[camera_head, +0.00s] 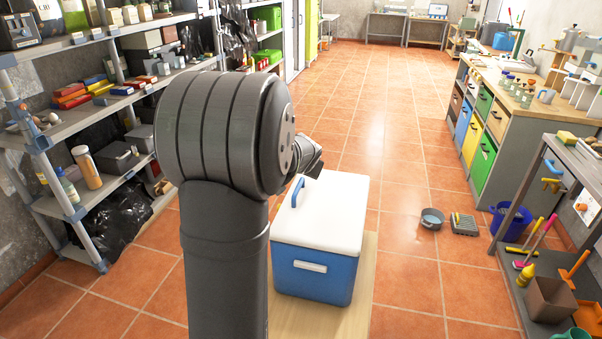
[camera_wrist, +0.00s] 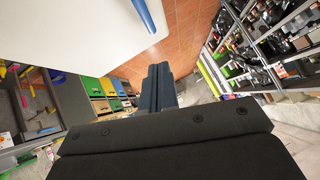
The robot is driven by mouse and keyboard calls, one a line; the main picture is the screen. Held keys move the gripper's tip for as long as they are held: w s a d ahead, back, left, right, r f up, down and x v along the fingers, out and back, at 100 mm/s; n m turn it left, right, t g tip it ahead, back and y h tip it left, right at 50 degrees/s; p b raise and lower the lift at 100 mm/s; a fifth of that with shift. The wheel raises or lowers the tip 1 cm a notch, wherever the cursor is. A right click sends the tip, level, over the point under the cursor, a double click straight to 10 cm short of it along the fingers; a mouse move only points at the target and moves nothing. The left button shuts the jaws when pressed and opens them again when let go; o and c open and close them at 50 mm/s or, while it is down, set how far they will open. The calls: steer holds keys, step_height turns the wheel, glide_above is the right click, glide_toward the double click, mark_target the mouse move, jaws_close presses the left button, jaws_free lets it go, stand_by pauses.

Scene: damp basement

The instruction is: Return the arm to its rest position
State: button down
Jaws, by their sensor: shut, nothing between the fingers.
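My gripper (camera_wrist: 157,86) shows in the wrist view as dark fingers closed together, with nothing held between them. In the head view my raised arm fills the left middle and hides most of the gripper. A cool box (camera_head: 318,268) with a blue body, white lid and blue handle (camera_head: 298,191) stands just beyond and to the right of my arm. Its lid is shut. The wrist view shows the white lid (camera_wrist: 70,32) large and close at the upper left, with the blue handle (camera_wrist: 145,14) near the fingers. I cannot tell the exact gap between them.
The cool box rests on a pale wooden surface (camera_head: 345,322). A loaded shelf rack (camera_head: 60,128) stands at the left. A bench with coloured drawers (camera_head: 485,150) and a cart (camera_head: 530,190) stand at the right. A grey bowl (camera_head: 432,218) lies on the open tiled floor.

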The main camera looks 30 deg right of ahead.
steer(key=shift+v, duration=2.2)
steer(key=shift+w+f, duration=0.1)
steer(key=shift+w, duration=0.1)
glide_toward(300, 182)
steer(key=w+d, duration=0.2)
steer(key=w, duration=0.1)
steer(key=f, duration=0.2)
steer(key=shift+w+f, duration=0.25)
steer(key=shift+f, duration=0.1)
steer(key=shift+a+f, duration=0.1)
steer(key=shift+f, duration=0.4)
steer(key=shift+r, duration=0.1)
